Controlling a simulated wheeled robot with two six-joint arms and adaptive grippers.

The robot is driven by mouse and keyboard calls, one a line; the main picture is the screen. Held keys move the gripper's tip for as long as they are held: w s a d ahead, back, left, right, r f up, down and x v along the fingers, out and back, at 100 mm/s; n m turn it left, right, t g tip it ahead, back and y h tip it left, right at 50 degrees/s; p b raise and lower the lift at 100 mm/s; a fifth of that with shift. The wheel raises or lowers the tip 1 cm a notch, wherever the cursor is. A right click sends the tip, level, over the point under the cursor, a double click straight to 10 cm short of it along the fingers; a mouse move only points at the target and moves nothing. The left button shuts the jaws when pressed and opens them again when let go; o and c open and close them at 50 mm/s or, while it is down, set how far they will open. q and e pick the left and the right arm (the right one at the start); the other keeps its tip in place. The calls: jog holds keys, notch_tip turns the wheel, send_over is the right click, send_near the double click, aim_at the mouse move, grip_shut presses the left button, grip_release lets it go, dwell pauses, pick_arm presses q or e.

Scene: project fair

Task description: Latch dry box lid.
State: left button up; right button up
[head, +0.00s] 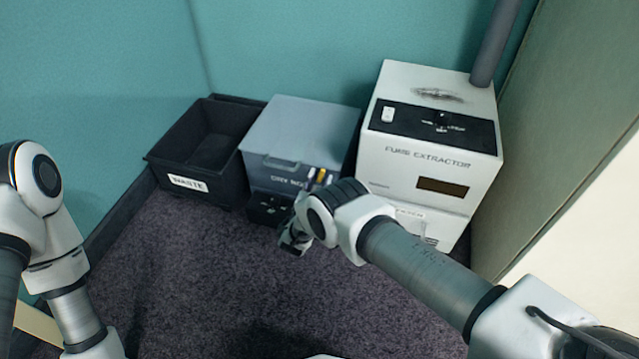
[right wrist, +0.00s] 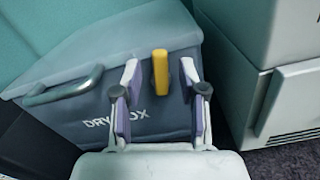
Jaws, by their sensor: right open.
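The grey dry box (head: 305,122) stands against the back wall with its lid down, and it fills the left and middle of the right wrist view (right wrist: 80,122). A grey handle (right wrist: 65,88) sits on its front. A yellow latch tab (right wrist: 160,75) stands upright at the front near the lid edge. I cannot tell whether it is fastened. My right gripper (right wrist: 161,92) is open, with one finger on each side of the yellow tab and small gaps showing. In the head view my right gripper (head: 321,176) is at the box's front right. My left gripper is out of view.
A black waste bin (head: 212,140) stands left of the box. A white fume extractor (head: 430,140) stands close on the right, with a grey pipe (head: 497,40) behind it. The dark carpet (head: 190,270) in front is clear.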

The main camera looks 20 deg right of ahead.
jog(key=shift+w+d, duration=0.15)
jog(key=shift+w, duration=0.05)
grip_shut()
jog(key=shift+w+a+f+n+b, duration=0.15)
jog(key=shift+a+f+n+b, duration=0.1)
jog(key=shift+n+b, duration=0.8)
jog(key=shift+r+n+b, duration=0.1)
jog(key=shift+n+b, duration=0.15)
jog(key=shift+b, duration=0.15)
jog(key=shift+r, duration=0.15)
grip_release()
